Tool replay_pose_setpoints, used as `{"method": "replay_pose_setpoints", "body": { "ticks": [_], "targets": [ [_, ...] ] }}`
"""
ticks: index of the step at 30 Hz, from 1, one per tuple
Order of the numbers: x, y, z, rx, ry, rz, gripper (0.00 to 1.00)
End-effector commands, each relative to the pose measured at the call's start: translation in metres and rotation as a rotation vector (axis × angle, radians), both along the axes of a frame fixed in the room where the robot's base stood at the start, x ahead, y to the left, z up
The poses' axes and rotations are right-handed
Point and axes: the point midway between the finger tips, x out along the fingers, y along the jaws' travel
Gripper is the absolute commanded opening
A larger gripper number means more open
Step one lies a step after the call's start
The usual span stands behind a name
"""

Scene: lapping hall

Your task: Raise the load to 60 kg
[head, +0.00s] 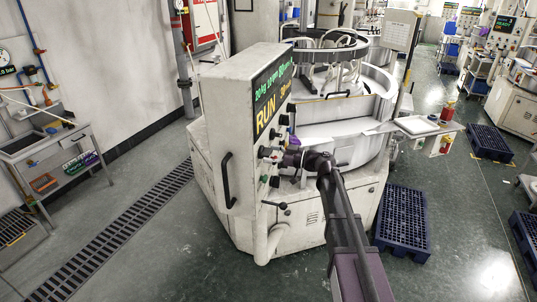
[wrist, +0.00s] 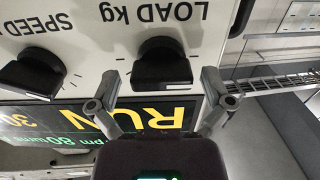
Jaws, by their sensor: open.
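The load knob (wrist: 160,66) is black, under the upside-down label "LOAD kg" (wrist: 153,14) in the wrist view. A pale mark shows on its lower right edge. My gripper (wrist: 161,82) is open, with one finger at each side of the knob's lower part and visible gaps; I cannot tell whether the tips reach around it. In the head view my gripper (head: 278,156) is at the front panel of the lapping machine (head: 235,120), hiding the load knob. The display (head: 272,95) shows "RUN" and seems to read 20 kg; its small text is hard to read.
The speed knob (wrist: 32,74) sits beside the load knob. More knobs (head: 284,120) and a black handle (head: 228,181) are on the machine. A blue pallet (head: 403,220) stands on the right, a side table (head: 45,145) on the left. Floor between is mostly clear.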

Motion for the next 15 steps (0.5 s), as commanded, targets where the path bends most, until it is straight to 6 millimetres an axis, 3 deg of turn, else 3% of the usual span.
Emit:
{"method": "replay_pose_setpoints", "body": {
  "ticks": [6,8,13,14,15],
  "targets": [
    [0.0000,0.0001,0.0000,0.000,0.000,0.000,1.00],
    [0.0000,0.0000,0.0000,0.000,0.000,0.000,0.85],
    [0.0001,0.0000,0.0000,0.000,0.000,0.000,0.35],
    [0.0002,0.0000,0.0000,0.000,0.000,0.000,0.27],
    [0.0003,-0.0001,0.0001,0.000,0.000,0.000,0.27]
  ]
}}
